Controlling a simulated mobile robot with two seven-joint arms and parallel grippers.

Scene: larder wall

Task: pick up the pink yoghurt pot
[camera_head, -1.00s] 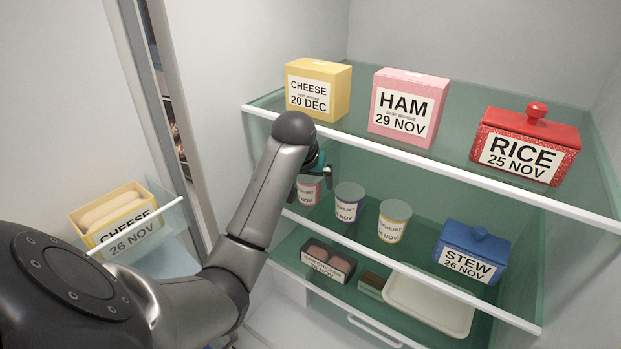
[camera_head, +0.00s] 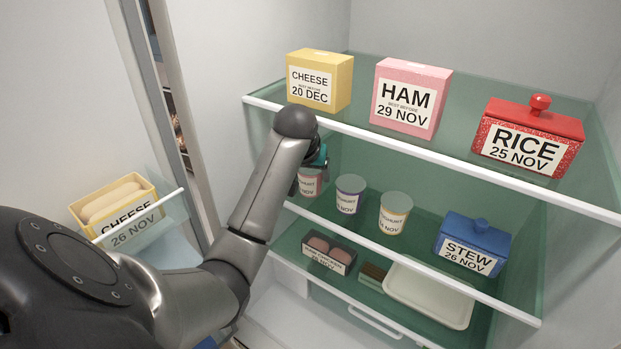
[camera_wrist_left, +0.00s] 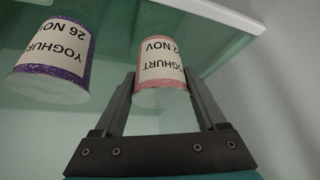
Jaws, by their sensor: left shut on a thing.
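The pink yoghurt pot (camera_head: 309,183) is at the left end of the middle shelf, partly hidden by my left arm in the head view. In the wrist view the pink pot (camera_wrist_left: 163,68) sits between the two fingers of my left gripper (camera_wrist_left: 163,85), which is shut on it. Its label reads YOGHURT with a date ending in 2 NOV. In the head view my left gripper (camera_head: 312,167) reaches in below the top shelf's edge. I cannot tell whether the pot touches the shelf. My right gripper is not in view.
A purple yoghurt pot (camera_head: 348,194) stands close to the right, then a yellow one (camera_head: 393,212) and a blue stew box (camera_head: 472,244). The top shelf's white edge (camera_head: 420,154) is just above the gripper. The fridge wall is close on the left.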

